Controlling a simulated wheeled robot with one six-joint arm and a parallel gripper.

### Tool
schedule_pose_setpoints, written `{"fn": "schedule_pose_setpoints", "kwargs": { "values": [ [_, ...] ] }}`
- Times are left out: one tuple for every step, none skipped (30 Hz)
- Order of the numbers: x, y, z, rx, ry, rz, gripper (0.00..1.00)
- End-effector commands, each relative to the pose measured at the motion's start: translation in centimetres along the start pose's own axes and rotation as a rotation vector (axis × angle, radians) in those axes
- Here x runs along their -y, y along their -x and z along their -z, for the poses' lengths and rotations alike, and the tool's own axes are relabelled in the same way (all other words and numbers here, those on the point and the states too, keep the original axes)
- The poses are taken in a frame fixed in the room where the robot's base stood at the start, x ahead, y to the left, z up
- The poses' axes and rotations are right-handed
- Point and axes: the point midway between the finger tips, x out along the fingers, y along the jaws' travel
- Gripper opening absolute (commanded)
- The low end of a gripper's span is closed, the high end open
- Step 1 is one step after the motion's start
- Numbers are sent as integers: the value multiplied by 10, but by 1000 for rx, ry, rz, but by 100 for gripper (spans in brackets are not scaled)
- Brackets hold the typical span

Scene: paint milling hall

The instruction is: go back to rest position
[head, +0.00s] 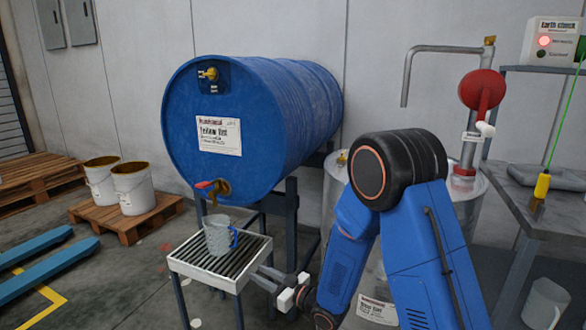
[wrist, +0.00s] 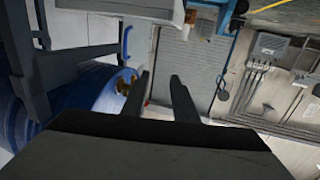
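My gripper (head: 264,279) is low beside the front right of the grated stand (head: 200,262), with my blue arm bent down behind it. In the wrist view its two dark fingers (wrist: 158,78) are apart with nothing between them. A grey measuring jug (head: 217,238) with a blue handle stands upright on the grate, apart from my gripper. The jug is beneath the red-handled tap (head: 212,188) of a blue drum (head: 180,125) labelled yellow. I cannot tell whether anything flows from the tap.
A silvery drum (head: 335,190) with a red pump (head: 482,90) is behind my arm. A bench (head: 540,205) stands right, with a white container (head: 545,303) below. Two buckets (head: 133,188) sit on a pallet (head: 125,225) at left.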

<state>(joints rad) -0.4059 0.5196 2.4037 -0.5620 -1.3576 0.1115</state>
Motion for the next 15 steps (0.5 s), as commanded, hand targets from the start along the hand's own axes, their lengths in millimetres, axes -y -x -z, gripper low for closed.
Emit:
{"fn": "schedule_pose_setpoints", "kwargs": {
  "values": [
    [-3, 2, 4, 5, 5, -8, 26],
    [-5, 2, 4, 11, 7, -13, 26],
    [-7, 3, 6, 17, 10, -21, 26],
    [-9, 4, 8, 24, 13, -27, 26],
    [-11, 5, 9, 30, 15, -33, 26],
    [-14, 7, 11, 38, 19, -41, 26],
    [-17, 8, 13, 46, 22, -49, 26],
    [-19, 10, 14, 53, 25, -56, 26],
    [-23, 12, 17, 64, 29, -67, 26],
    [-26, 14, 19, 72, 32, -75, 26],
    [-29, 16, 21, 81, 35, -85, 26],
    [-34, 19, 24, 93, 39, -99, 26],
    [-38, 21, 27, 103, 42, -110, 26],
    [-41, 24, 29, 115, 46, -121, 26],
    [-46, 28, 34, 131, 51, -139, 26]
  ]
}}
